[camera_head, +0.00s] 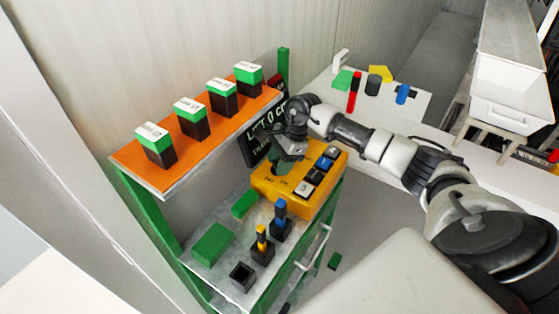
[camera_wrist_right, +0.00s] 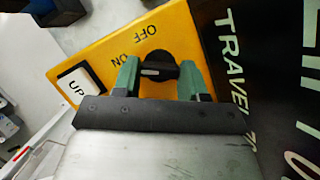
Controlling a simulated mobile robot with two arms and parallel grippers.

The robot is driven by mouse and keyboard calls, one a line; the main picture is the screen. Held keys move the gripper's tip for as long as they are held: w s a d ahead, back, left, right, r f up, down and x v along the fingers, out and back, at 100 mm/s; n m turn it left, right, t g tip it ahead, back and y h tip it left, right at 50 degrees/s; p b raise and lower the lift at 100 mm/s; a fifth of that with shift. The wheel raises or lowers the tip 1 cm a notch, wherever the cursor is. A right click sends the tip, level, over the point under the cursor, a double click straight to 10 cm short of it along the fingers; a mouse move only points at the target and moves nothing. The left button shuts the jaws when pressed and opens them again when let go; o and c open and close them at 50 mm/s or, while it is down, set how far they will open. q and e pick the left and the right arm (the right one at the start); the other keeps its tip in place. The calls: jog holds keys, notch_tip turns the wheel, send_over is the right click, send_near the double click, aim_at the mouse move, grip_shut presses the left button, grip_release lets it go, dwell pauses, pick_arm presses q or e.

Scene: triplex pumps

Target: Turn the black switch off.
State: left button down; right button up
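The black switch (camera_wrist_right: 158,72) is a round knob with a pale mark on the yellow control box (camera_wrist_right: 65,55). The words OFF and ON are printed beside it and appear upside down in the right wrist view. The yellow box also shows in the head view (camera_head: 266,187), on the shelf; there my right gripper (camera_head: 281,165) hides the switch. In the wrist view my right gripper (camera_wrist_right: 161,80) is open, with one green fingertip on each side of the switch. I cannot tell whether the fingers touch it. My left gripper is not in view.
A white UP button (camera_wrist_right: 76,91) sits beside the switch. A black lettered panel (camera_head: 262,132) stands behind the box. Several green-and-black blocks line the orange shelf (camera_head: 140,172). Blue (camera_head: 280,218) and yellow (camera_head: 261,238) pieces stand in black holders on the lower shelf.

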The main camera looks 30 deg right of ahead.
jog(key=shift+c, duration=0.9)
jog(key=shift+m, duration=0.3)
jog(key=m+t+b, duration=0.1)
jog(key=m+b, duration=0.1)
jog(key=shift+f+m, duration=0.1)
jog(key=shift+m, duration=0.3)
jog(key=m+t+b, duration=0.1)
jog(key=m, duration=0.1)
jog(key=m+h+b, duration=0.1)
jog(key=m, duration=0.1)
jog(key=shift+s+t, duration=0.15)
jog(key=shift+t, duration=0.25)
jog(key=shift+a+m+t+h+b, duration=0.15)
jog(key=shift+m+h+b, duration=0.35)
jog(key=shift+m, duration=0.6)
jog(key=shift+m+t+h+b, duration=0.3)
jog(key=shift+m+b, duration=0.3)
jog(key=shift+m, duration=0.5)
jog(key=shift+r, duration=0.2)
